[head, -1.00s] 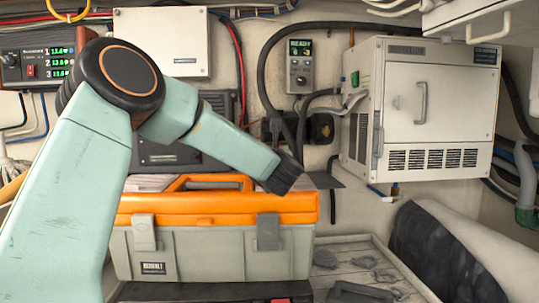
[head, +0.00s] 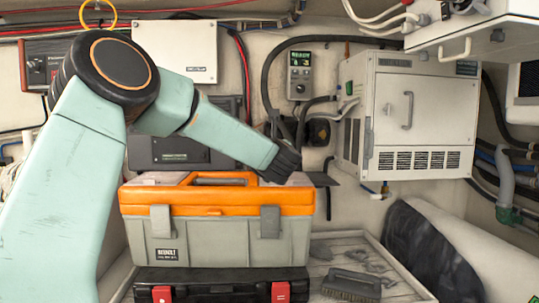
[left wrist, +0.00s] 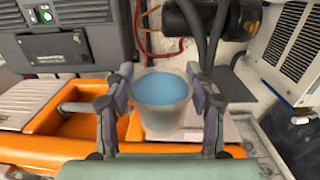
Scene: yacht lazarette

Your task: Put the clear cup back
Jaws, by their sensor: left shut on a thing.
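The clear cup (left wrist: 162,112) is a translucent, slightly frosted cup with a bluish inside, seen in the left wrist view. My left gripper (head: 284,165) is shut on it, one finger on each side, and the cup looks upright. In the left wrist view, it appears over the orange and grey toolbox (head: 215,240) lid; I cannot tell whether it touches the lid. In the head view the gripper is above the lid's right end, and the cup is hidden behind it. My right gripper is not in view.
The toolbox stands on a black case (head: 220,283) with red latches. A brush (head: 352,285) lies to the right on a grey tray (head: 405,291). A white cabinet (head: 410,110) hangs on the wall at right. A grey cushion-like roll (head: 430,255) lies below it.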

